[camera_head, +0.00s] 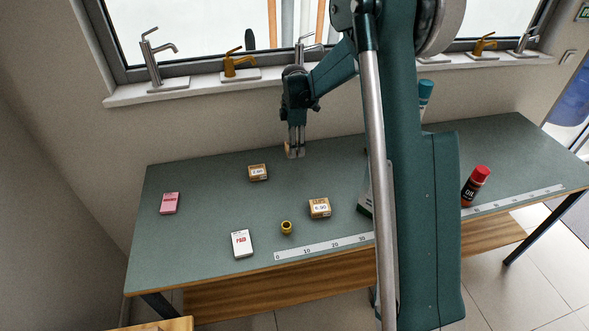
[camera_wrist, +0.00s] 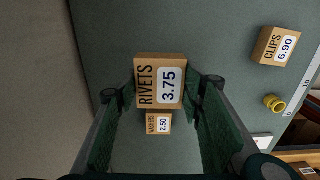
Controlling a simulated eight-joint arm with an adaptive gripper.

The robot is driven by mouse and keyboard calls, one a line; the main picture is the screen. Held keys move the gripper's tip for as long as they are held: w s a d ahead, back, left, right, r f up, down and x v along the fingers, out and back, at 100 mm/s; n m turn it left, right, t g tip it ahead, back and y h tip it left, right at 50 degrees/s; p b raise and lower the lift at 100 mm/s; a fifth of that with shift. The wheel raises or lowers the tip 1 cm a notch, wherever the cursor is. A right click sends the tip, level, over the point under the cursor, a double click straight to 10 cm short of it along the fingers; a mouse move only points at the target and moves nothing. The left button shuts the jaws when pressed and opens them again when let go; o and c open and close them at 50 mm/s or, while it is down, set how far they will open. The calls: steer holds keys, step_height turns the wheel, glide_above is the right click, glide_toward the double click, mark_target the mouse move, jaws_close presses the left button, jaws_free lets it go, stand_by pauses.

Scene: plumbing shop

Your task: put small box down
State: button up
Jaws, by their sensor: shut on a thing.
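My gripper (camera_head: 294,152) hangs over the back part of the green table, fingers pointing down. In the wrist view its two green fingers stand either side of a cardboard box labelled RIVETS 3.75 (camera_wrist: 160,81), and the gripper is shut on it. In the head view only a small brown bit of this box shows at the fingertips. I cannot tell how far it is above the table. A smaller-looking cardboard box marked 2.50 (camera_wrist: 158,123) lies beyond it; it also shows in the head view (camera_head: 258,173), left of and nearer than my gripper.
On the table (camera_head: 200,250) are a CLIPS 6.90 box (camera_head: 319,208), a brass fitting (camera_head: 286,227), a white box (camera_head: 242,244), a pink box (camera_head: 169,203), a ruler (camera_head: 320,247) and a red-capped oil can (camera_head: 475,186). Taps line the windowsill behind.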

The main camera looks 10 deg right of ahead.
glide_above(294, 170)
steer(key=shift+w+d+f, duration=0.1)
steer(key=shift+f, duration=2.95)
steer(key=shift+f, duration=1.85)
steer(key=shift+f+b, duration=0.2)
steer(key=shift+b, duration=0.2)
steer(key=o, duration=0.9)
steer(key=shift+r, duration=0.2)
step_height(294, 170, up, 12)
steer(key=shift+r+p, duration=0.1)
steer(key=shift+p, duration=0.35)
